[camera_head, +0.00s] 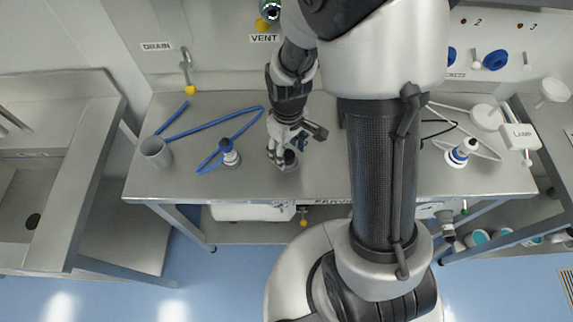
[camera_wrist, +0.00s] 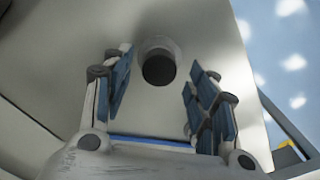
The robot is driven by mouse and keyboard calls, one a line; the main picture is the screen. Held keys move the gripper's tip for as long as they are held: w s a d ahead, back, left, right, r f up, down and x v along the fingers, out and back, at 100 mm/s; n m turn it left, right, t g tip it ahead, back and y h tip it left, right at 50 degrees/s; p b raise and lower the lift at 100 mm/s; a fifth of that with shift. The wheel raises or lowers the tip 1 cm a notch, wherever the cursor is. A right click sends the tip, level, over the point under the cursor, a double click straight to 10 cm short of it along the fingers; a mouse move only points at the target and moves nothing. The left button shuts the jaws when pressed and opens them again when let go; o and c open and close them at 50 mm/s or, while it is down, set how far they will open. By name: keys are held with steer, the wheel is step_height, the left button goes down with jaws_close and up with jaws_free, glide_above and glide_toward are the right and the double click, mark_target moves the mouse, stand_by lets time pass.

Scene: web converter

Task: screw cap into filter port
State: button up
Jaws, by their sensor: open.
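My gripper (camera_head: 281,157) is over the steel bench, fingers pointing down. In the wrist view my gripper (camera_wrist: 158,92) is open, with one blue-padded finger on each side and nothing held between them. A small grey round piece with a dark top or opening (camera_wrist: 159,66) stands on the bench just beyond and between the fingertips. In the head view this round piece (camera_head: 290,158) is partly hidden by the gripper. I cannot tell whether it is the cap. A white-and-blue fitting (camera_head: 230,154) stands left of the gripper. Another (camera_head: 461,153) stands at the right. Neither is clearly the filter port.
A grey cup (camera_head: 156,153) and blue tubing (camera_head: 210,123) lie on the bench's left part. A wall tap (camera_head: 187,72) stands behind. The bench's front edge (camera_head: 180,199) is close.

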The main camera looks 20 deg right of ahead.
step_height(320, 180, down, 2)
steer(key=shift+f+b, duration=0.1)
steer(key=shift+b, duration=0.35)
steer(key=shift+c, duration=0.5)
jaws_close()
